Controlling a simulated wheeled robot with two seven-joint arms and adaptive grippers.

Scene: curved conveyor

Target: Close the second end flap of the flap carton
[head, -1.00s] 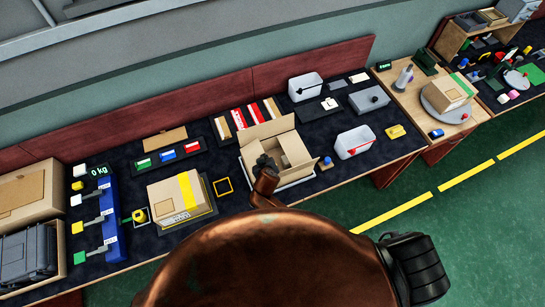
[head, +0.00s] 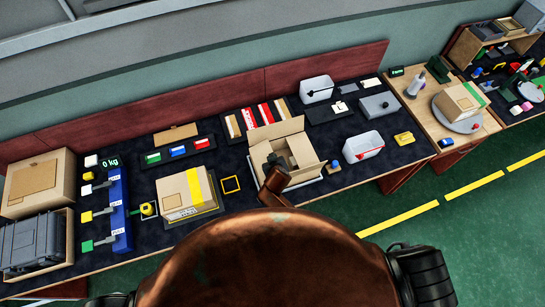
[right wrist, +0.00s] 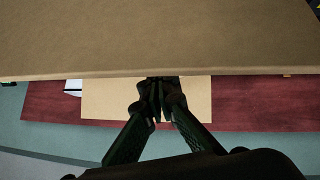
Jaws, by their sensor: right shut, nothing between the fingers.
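The flap carton (head: 302,151) is an open brown box on a pale base in the middle of the bench in the head view. Its far flap (head: 277,128) stands up, and its inside is partly visible. My right gripper (head: 273,163) is at the carton's near left side, partly hidden by my own arm. In the right wrist view, the fingers of my right gripper (right wrist: 158,88) are together and empty, just at the edge of a large cardboard panel (right wrist: 160,35). A second cardboard panel (right wrist: 105,102) shows behind them. I cannot tell whether they touch. My left gripper is not in view.
A yellow-taped carton (head: 183,194) stands to the left. A white bin (head: 362,147) and a small blue knob (head: 334,164) are to the right. Red and white striped boxes (head: 264,114) lie behind.

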